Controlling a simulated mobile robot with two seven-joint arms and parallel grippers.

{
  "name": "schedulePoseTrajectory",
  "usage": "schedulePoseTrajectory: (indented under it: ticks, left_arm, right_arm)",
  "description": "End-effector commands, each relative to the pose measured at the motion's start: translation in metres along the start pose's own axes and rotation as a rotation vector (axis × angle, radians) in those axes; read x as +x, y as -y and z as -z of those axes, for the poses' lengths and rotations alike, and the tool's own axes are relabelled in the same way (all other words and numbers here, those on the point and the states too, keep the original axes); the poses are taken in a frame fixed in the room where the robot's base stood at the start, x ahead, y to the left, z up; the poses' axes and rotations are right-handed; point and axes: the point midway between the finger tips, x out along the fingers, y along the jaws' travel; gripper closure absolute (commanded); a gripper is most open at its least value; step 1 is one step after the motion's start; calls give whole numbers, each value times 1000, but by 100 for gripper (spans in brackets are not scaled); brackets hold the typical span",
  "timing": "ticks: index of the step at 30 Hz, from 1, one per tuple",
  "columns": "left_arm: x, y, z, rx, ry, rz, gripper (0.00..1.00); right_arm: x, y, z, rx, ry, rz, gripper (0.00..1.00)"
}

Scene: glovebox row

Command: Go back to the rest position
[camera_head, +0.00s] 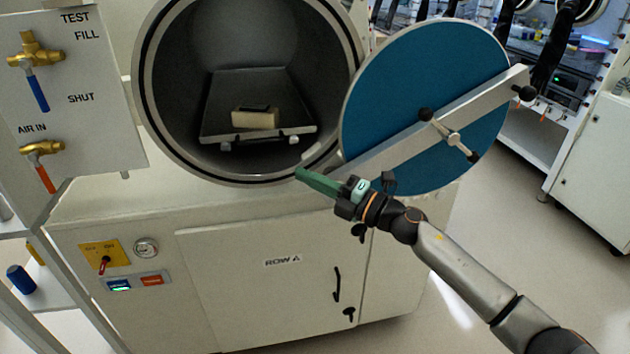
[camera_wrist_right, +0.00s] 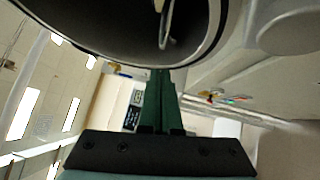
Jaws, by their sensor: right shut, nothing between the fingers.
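My right gripper (camera_head: 299,174) has green fingers, and its tips are at the lower right rim of the round chamber opening (camera_head: 140,95). It is shut and empty. In the right wrist view the green fingers (camera_wrist_right: 160,75) lie together just below the dark chamber rim (camera_wrist_right: 110,50); I cannot tell if they touch it. My left gripper is in neither view.
The round blue door (camera_head: 400,100) stands open to the right, close to my right gripper, with a metal bar across it. Inside the chamber a tray (camera_head: 225,100) holds a beige block (camera_head: 256,119). A valve panel (camera_head: 85,100) is at the left. Open floor (camera_head: 480,240) lies at the right.

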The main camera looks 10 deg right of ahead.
Motion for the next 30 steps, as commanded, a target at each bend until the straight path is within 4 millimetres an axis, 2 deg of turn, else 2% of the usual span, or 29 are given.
schedulePoseTrajectory:
  ticks: [5,8,11,14,17,23,27,30]
  left_arm:
    - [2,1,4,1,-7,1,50]
    - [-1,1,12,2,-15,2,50]
    - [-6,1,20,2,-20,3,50]
    - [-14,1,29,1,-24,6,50]
    - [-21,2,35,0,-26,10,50]
    - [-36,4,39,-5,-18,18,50]
    - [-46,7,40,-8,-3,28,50]
    - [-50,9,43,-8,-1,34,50]
  right_arm:
    - [-15,2,1,10,3,0,100]
    - [-20,8,8,80,25,-8,100]
    - [-29,23,21,234,82,-22,100]
    - [-46,47,36,449,180,-27,100]
    - [-71,75,51,672,302,-18,100]
    - [-140,137,94,1101,579,52,100]
    - [-200,174,139,1378,792,129,100]
    - [-240,192,173,1542,930,184,100]
